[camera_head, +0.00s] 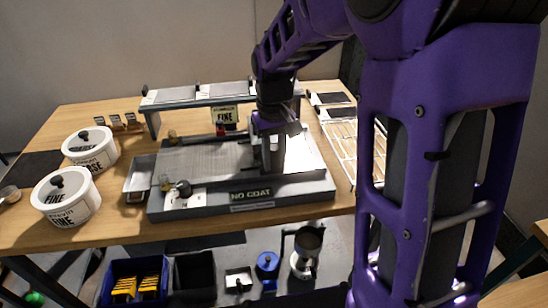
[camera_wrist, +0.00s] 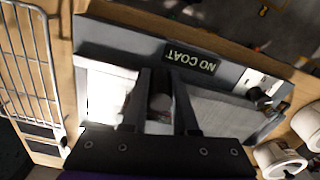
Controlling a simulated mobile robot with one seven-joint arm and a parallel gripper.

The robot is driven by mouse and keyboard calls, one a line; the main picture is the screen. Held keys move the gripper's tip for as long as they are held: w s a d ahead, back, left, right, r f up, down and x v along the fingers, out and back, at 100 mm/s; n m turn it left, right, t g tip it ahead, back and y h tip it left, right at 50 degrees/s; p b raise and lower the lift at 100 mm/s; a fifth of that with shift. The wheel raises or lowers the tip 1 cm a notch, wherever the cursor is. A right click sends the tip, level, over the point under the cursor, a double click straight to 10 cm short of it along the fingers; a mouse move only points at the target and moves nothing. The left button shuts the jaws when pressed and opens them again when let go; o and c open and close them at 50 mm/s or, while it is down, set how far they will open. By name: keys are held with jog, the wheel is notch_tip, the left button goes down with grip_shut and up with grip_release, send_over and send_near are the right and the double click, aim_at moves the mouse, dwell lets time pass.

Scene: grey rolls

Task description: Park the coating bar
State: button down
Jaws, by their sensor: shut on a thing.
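The coater (camera_head: 290,190) is a grey flat-bed machine on the wooden table, with a "NO COAT" label (camera_head: 251,194) on its front. Its bed has a ribbed grey sheet (camera_head: 205,158) on the left and a white area (camera_head: 305,155) on the right. My gripper (camera_head: 268,165) points down over the bed where these two meet. In the wrist view my gripper (camera_wrist: 163,85) has its fingers shut on a grey piece with a dark top, apparently the coating bar (camera_wrist: 161,104). Most of the bar is hidden by the fingers and the palm, and I cannot tell whether it touches the bed.
A raised shelf (camera_head: 215,98) spans behind the coater. Two white tubs (camera_head: 67,197) stand at the left, and a metal tray (camera_head: 139,178) adjoins the coater's left end. A wire rack (camera_head: 345,140) lies at the right. Bins (camera_head: 135,283) and pots sit below the table edge.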

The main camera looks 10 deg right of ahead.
dwell(0.7)
jog(key=d+p, duration=0.1)
jog(key=d, duration=0.7)
jog(key=shift+d, duration=0.3)
jog(key=c, duration=0.7)
grip_release()
jog(key=shift+d, duration=0.15)
notch_tip(320, 180, up, 18)
jog(key=p, duration=0.3)
jog(key=shift+f+p, duration=0.25)
jog(key=shift+p, duration=0.05)
